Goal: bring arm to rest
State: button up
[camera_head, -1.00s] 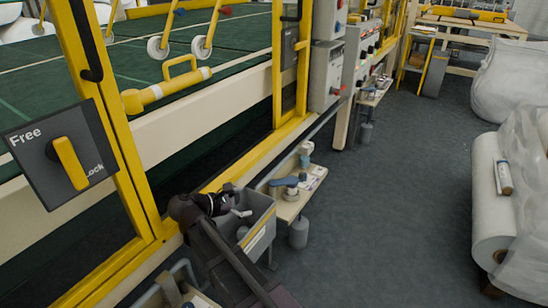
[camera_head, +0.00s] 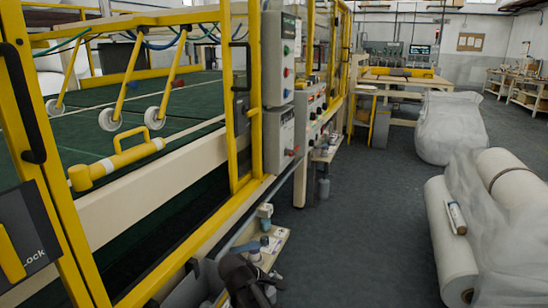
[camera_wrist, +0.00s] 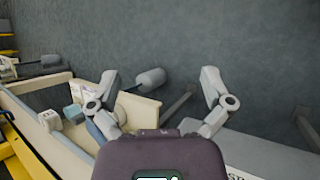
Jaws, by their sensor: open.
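My gripper (camera_wrist: 160,78) shows in the wrist view with its two grey fingers spread wide apart. In the head view a dark part of my arm (camera_head: 246,279) stands at the bottom edge, in front of the small cream shelf; the fingers cannot be made out there.
The cream shelf (camera_head: 278,245) with small items sits beside the yellow machine frame (camera_head: 232,120). It also shows in the wrist view (camera_wrist: 140,108). White wadding rolls (camera_head: 447,240) and a wrapped bale (camera_head: 450,125) stand at right. The grey floor (camera_head: 360,210) between is clear.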

jog(key=s+d+f+m+g+y, duration=0.2)
jog(key=s+d+m+y, duration=0.2)
jog(key=d+m, duration=0.35)
jog(key=s+d+f+m+g+y, duration=0.1)
jog(key=s+d+f+m+y, duration=0.2)
jog(key=d+m, duration=0.45)
notch_tip(320, 180, up, 38)
jog(key=d+n+p, duration=0.1)
jog(key=n+p, duration=0.1)
jog(key=p, duration=3.5)
jog(key=shift+s+d, duration=0.25)
jog(key=shift+d, duration=0.1)
